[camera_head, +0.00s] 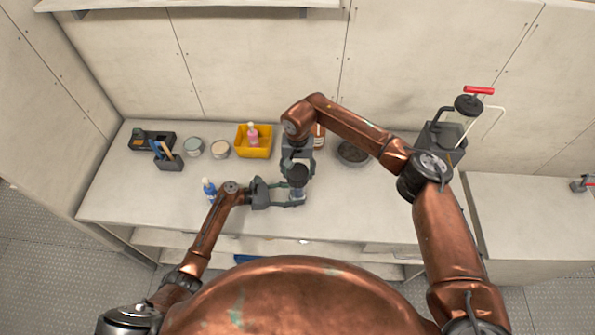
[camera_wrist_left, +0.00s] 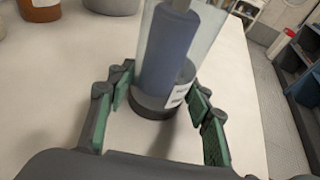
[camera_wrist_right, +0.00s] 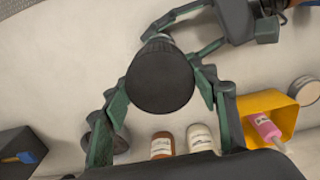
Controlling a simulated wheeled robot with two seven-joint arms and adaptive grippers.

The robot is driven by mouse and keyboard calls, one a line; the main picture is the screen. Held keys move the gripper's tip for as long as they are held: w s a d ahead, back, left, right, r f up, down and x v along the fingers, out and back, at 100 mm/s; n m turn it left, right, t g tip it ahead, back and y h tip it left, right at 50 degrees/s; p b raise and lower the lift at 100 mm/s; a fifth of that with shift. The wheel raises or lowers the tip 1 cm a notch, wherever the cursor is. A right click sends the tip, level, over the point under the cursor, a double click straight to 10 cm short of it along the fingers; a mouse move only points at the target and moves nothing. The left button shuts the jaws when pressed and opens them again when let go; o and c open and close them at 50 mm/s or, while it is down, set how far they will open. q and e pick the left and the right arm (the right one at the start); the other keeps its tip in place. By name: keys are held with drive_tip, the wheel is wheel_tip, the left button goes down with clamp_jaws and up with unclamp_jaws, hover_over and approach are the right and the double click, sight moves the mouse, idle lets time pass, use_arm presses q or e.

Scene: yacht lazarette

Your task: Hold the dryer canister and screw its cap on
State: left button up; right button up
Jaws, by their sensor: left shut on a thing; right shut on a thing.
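The dryer canister (camera_wrist_left: 168,50) is a clear cylinder with a blue core, a dark base and a white label. It is upright on the bench in the left wrist view, and its top is out of that frame. My left gripper (camera_head: 295,195) is shut on the canister from the left side. The black round cap (camera_wrist_right: 160,77) is at the canister's top in the right wrist view and hides most of the canister. My right gripper (camera_head: 298,172) is shut on the cap from above. I cannot tell how far the cap is seated.
A yellow bin (camera_head: 253,150) with a pink bottle (camera_wrist_right: 264,128), two round tins (camera_head: 193,147) (camera_head: 219,149) and a dark caddy (camera_head: 168,162) stand left. A blue bottle (camera_head: 209,189) is near my left arm. A dark bowl (camera_head: 353,152) is behind right. The bench front is mostly clear.

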drive_tip(key=shift+f, duration=0.95)
idle(0.5)
use_arm(q)
drive_tip(key=o, duration=0.5)
drive_tip(key=c, duration=1.2)
drive_tip(key=shift+o, duration=0.2)
use_arm(e)
drive_tip(key=m, duration=0.5)
drive_tip(key=shift+m, duration=0.3)
drive_tip(key=m, duration=0.6)
drive_tip(key=shift+m, duration=0.4)
drive_tip(key=m, duration=0.6)
drive_tip(key=shift+m, duration=0.4)
drive_tip(key=m, duration=0.6)
